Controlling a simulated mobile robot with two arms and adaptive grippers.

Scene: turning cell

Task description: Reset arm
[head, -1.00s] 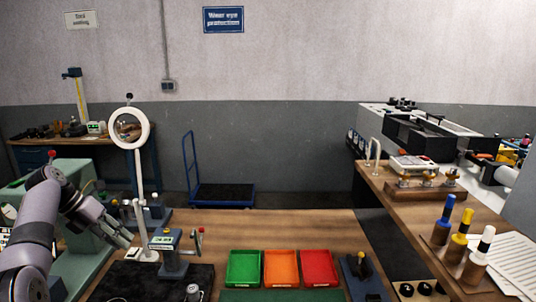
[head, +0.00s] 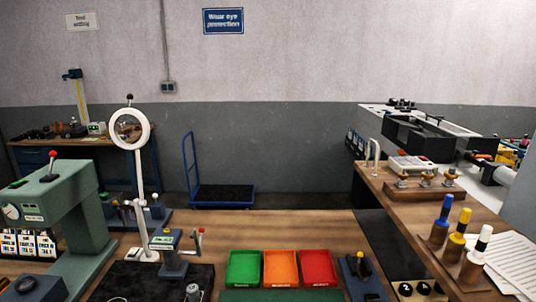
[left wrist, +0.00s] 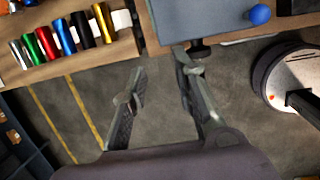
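My left gripper (left wrist: 160,98) shows in the left wrist view, open and empty, with its two fingers spread apart over the grey floor. My right gripper and right arm are in neither current view.
The left wrist view shows a rack of coloured cylinders (left wrist: 75,50) and a round-based stand (left wrist: 295,75). In the head view, green, orange and red trays (head: 243,268), a ring magnifier (head: 130,128) and a green press (head: 60,215) stand on the bench.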

